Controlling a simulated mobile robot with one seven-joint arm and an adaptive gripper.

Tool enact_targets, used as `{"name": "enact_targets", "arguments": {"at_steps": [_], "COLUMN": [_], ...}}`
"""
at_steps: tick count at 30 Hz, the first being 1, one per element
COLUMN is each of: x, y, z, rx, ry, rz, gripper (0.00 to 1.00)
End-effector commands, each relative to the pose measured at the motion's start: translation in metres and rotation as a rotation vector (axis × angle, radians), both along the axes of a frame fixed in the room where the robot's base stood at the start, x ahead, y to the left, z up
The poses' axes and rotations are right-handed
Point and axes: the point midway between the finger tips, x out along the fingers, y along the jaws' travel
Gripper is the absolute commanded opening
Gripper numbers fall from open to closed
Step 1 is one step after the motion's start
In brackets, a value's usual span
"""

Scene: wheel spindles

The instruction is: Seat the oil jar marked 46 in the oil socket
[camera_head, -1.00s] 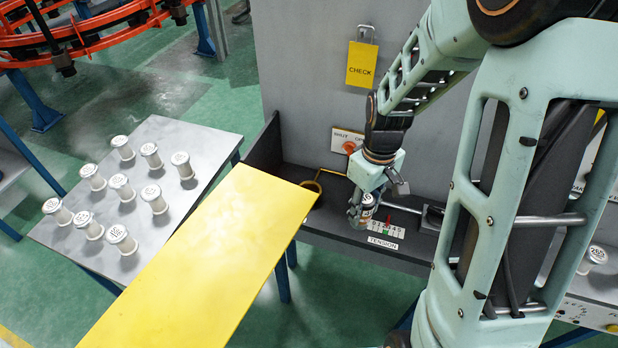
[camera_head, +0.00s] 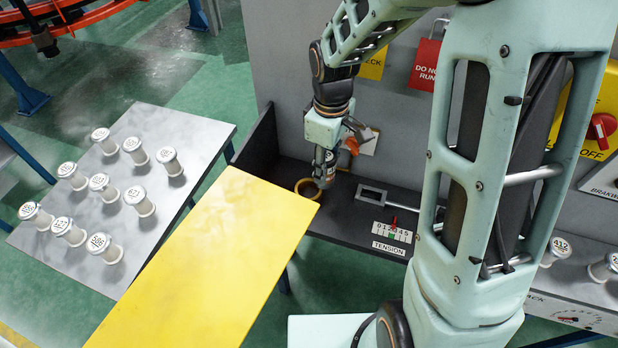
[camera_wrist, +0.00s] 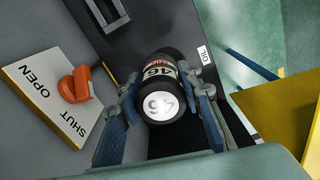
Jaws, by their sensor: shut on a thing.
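The oil jar marked 46 (camera_wrist: 160,104) is dark with a pale round cap bearing the number and a label on its side. My gripper (camera_head: 325,178) is shut on it; both fingers (camera_wrist: 165,112) press its sides in the wrist view. A brass ring (camera_head: 307,189), which looks like the oil socket, is at the left end of the dark shelf (camera_head: 345,218). In the head view my gripper is just right of the ring and close above it. The ring is hidden in the wrist view, where an OIL label (camera_wrist: 205,55) shows beyond the jar.
A SHUT/OPEN plate with an orange handle (camera_wrist: 75,86) is close beside my gripper. A yellow panel (camera_head: 205,265) borders the shelf in front. The tension scale (camera_head: 392,232) is to the right. Several numbered white spindles stand on the grey table (camera_head: 190,125).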

Motion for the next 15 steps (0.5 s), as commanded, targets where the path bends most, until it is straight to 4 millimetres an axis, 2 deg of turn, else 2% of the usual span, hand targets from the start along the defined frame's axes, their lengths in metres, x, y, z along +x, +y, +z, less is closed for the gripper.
{"name": "enact_targets", "arguments": {"at_steps": [1,6,15], "x": [0.002,0.012,0.02], "y": [0.006,0.025,0.037], "z": [-0.012,-0.037,-0.055], "rx": [-0.001,-0.001,-0.001], "ry": [0.008,0.005,0.003], "rz": [0.002,0.001,-0.002], "gripper": [0.07,0.07,0.07]}}
